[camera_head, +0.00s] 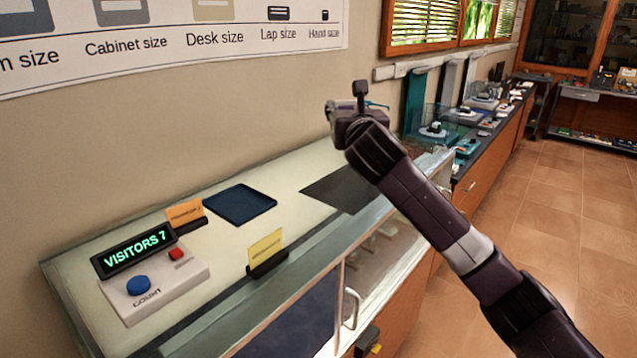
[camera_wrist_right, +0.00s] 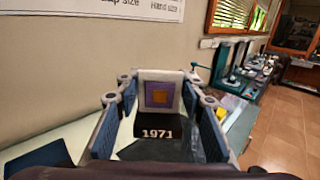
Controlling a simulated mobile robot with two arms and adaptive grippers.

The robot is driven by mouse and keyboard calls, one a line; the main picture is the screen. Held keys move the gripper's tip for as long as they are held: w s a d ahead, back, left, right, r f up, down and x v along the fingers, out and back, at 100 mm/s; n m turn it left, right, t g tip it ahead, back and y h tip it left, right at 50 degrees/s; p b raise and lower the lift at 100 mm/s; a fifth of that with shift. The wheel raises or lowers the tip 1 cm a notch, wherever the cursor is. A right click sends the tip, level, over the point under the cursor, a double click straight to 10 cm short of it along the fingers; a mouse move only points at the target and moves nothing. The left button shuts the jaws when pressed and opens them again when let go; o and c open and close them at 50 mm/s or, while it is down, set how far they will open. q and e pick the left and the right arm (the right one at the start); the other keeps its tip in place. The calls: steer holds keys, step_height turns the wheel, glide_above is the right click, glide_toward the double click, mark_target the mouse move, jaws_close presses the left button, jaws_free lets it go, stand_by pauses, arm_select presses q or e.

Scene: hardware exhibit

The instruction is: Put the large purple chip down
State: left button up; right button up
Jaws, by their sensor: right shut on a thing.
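My right gripper (camera_head: 345,110) is up above the far part of the display counter, its arm coming in from the lower right. In the right wrist view, its blue-padded fingers (camera_wrist_right: 158,105) are closed on the large purple chip (camera_wrist_right: 160,95), a pale square with a purple patch and an orange centre. The chip is hidden in the head view. A dark surface marked 1971 (camera_wrist_right: 157,134) shows just below the chip; I cannot tell if it belongs to the mat. A dark flat mat (camera_head: 345,190) lies empty on the counter below the gripper. My left gripper is not in view.
A navy tray (camera_head: 240,205) lies empty on the pale counter (camera_head: 290,185). A visitor counter box (camera_head: 155,285), an orange card (camera_head: 185,212) and a yellow card (camera_head: 265,252) stand nearer. Clear cases (camera_head: 435,125) stand beyond, along the wall.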

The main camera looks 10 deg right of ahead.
steer(key=f, duration=1.8)
steer(key=shift+s+f, duration=0.25)
steer(key=shift+f, duration=0.1)
steer(key=o, duration=1.2)
steer(key=shift+f, duration=0.1)
